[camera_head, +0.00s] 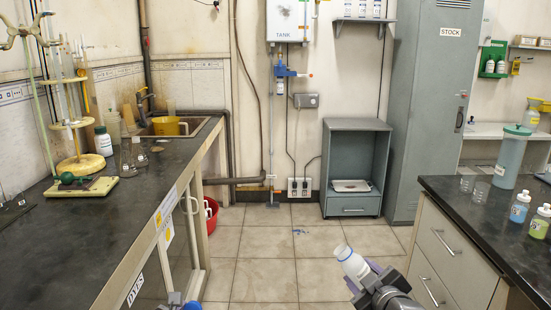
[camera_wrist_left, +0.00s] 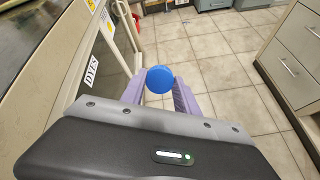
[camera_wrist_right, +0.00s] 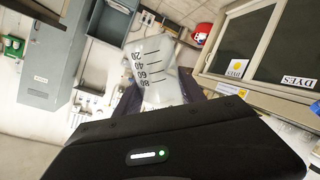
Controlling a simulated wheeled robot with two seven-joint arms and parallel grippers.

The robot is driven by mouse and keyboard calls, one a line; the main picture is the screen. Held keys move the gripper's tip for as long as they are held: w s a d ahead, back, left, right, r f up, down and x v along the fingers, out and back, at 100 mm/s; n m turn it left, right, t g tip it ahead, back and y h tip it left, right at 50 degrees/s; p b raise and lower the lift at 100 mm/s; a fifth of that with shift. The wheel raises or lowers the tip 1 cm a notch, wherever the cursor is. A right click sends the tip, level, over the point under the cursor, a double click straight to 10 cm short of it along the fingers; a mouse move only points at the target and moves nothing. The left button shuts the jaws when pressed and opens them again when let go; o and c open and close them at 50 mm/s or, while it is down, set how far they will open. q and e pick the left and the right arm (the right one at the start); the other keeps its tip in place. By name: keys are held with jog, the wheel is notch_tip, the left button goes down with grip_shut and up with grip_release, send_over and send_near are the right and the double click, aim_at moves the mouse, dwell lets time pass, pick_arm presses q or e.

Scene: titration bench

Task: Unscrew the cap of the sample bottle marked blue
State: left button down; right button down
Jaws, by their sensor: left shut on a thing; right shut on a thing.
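In the head view only a little of the left gripper and blue cap (camera_head: 192,305) shows at the bottom edge.
The left bench (camera_head: 95,225) carries a burette stand (camera_head: 78,163) and flasks. The right bench (camera_head: 480,225) carries a large jug (camera_head: 511,155), beakers, a blue-liquid bottle (camera_head: 520,207) and a green-liquid bottle (camera_head: 540,223). A red bucket (camera_head: 210,212) stands by the left bench. The aisle floor is mostly clear.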

jog(key=shift+f+m+t+y+b, duration=0.1)
jog(key=shift+m+t+y+b, duration=0.6)
jog(key=shift+b, duration=2.9)
jog(key=shift+f+m+t+y+b, duration=0.2)
jog(key=shift+m+b, duration=0.9)
jog(key=shift+b, duration=2.55)
jog(key=shift+r+m+t+y+b, duration=0.15)
jog(key=shift+m+t+b, duration=0.6)
jog(key=shift+b, duration=2.85)
jog(key=shift+m+b, duration=0.3)
jog(key=shift+m, duration=0.05)
jog(key=shift+r, duration=0.2)
